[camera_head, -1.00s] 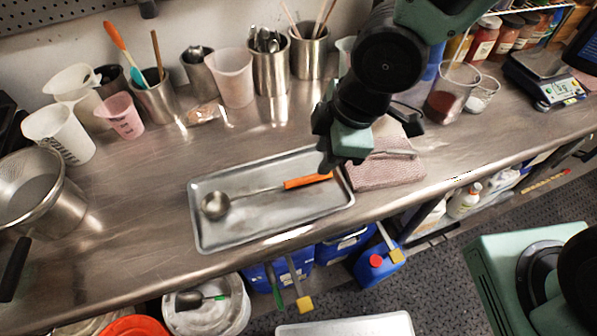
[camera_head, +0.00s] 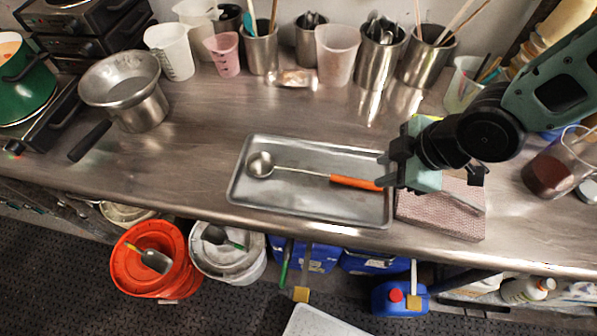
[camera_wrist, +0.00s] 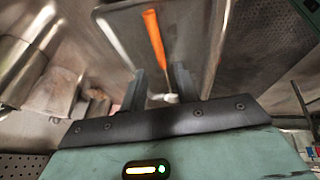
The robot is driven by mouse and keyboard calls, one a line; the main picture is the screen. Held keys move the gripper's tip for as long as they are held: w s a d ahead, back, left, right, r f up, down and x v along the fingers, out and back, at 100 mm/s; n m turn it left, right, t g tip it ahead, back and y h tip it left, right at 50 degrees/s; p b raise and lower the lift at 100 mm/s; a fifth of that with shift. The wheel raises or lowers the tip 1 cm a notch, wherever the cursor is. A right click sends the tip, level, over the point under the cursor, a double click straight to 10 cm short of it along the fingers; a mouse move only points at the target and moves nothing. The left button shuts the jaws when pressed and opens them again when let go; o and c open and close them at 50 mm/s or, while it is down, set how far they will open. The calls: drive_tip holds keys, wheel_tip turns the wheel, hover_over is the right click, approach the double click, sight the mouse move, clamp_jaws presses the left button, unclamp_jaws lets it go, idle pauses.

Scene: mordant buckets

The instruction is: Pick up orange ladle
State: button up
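The orange ladle has an orange handle (camera_head: 355,183), a thin metal shaft and a round metal bowl (camera_head: 260,164). It lies in a shallow metal tray (camera_head: 310,217), bowl to the left and handle end to the right. My gripper (camera_head: 384,172) is at the tray's right side, close to the handle's end; its height above the handle is hard to tell. The wrist view shows my two fingers (camera_wrist: 173,78) apart. There the orange handle (camera_wrist: 154,35) shows beyond the fingertips, and the shaft runs down between the fingers. Nothing is gripped.
A folded cloth (camera_head: 440,213) lies right of the tray. A steel pot (camera_head: 135,105) with a sieve stands left. Steel cups (camera_head: 380,62) with utensils and measuring cups line the wall. Bare counter lies left of the tray. An orange bucket (camera_head: 150,270) is below the counter.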

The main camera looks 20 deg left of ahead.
sight(353, 180)
drive_tip(key=x, duration=0.5)
drive_tip(key=shift+a+p+x, duration=0.2)
drive_tip(key=shift+p+x, duration=0.45)
drive_tip(key=shift+x, duration=0.45)
drive_tip(key=shift+a+p+x, duration=0.15)
drive_tip(key=shift+p+x, duration=0.45)
drive_tip(key=shift+x, duration=0.55)
drive_tip(key=shift+w+a+f, duration=0.1)
drive_tip(key=shift+a+f, duration=0.05)
drive_tip(key=shift+f, duration=0.15)
clamp_jaws()
